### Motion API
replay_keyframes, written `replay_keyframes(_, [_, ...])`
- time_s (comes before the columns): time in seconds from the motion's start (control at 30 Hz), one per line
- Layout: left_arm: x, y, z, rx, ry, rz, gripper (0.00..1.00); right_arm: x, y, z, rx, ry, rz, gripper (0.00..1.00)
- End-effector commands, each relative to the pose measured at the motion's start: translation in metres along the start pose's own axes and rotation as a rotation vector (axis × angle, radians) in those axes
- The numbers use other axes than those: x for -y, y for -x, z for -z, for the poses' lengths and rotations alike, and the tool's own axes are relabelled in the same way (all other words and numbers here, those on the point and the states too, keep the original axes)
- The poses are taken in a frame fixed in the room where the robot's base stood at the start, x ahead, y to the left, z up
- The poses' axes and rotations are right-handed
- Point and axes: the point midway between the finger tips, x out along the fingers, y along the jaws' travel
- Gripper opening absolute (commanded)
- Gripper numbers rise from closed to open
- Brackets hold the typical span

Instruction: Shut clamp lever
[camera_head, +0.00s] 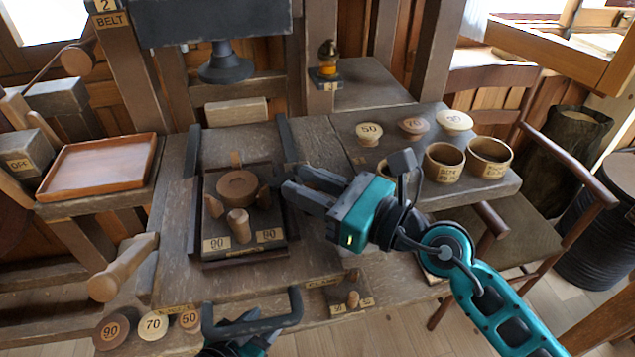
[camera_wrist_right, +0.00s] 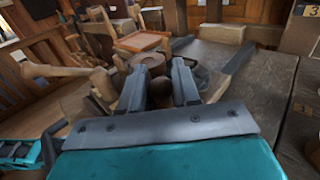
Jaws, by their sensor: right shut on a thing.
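A dark clamp fixture (camera_head: 245,254) lies on the bench, holding a round wooden disc (camera_head: 237,186). A short wooden peg (camera_head: 238,226) stands in front of the disc. A wooden piece (camera_head: 264,197) is at the disc's right and another (camera_head: 213,206) at its left; I cannot tell which part is the clamp lever. My right gripper (camera_head: 289,188) reaches in from the right, its fingers (camera_wrist_right: 159,88) around the right wooden piece, mostly hidden. The peg is apart from the fingers. At the bottom edge, part of my left arm shows, its finger state unclear.
A wooden tray (camera_head: 100,166) lies at the left. Several cups and numbered knobs, including a cup (camera_head: 444,162), stand at the right. Dark rails (camera_head: 285,138) flank the fixture. A dark press head (camera_head: 225,66) hangs behind it.

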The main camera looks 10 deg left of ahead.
Motion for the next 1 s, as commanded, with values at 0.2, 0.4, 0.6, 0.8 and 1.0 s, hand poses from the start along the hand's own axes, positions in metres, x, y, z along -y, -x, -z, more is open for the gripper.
replay_keyframes(0.2, [0.0002, 0.0009, -0.0006, 0.002, 0.0, 0.0, 0.43, -0.0033, -0.0031, -0.0006, 0.001, 0.0, -0.01, 0.0])
replay_keyframes(0.4, [0.0, 0.0017, -0.0023, 0.006, 0.0, 0.0, 0.43, -0.0033, -0.0031, -0.0004, 0.001, 0.0, -0.01, 0.0])
replay_keyframes(0.6, [0.0001, 0.0019, -0.0028, 0.007, 0.0, 0.0, 0.43, -0.003, -0.003, -0.0004, 0.001, 0.0, -0.009, 0.38])
replay_keyframes(0.8, [0.0003, 0.0019, -0.003, 0.007, 0.0, 0.001, 0.43, -0.0019, -0.0025, -0.0002, 0.0, 0.0, -0.006, 0.51])
replay_keyframes(1.0, [0.0003, 0.0019, -0.003, 0.007, 0.0, 0.0, 0.43, -0.0013, -0.0022, 0.0, 0.0, 0.001, -0.005, 0.51])
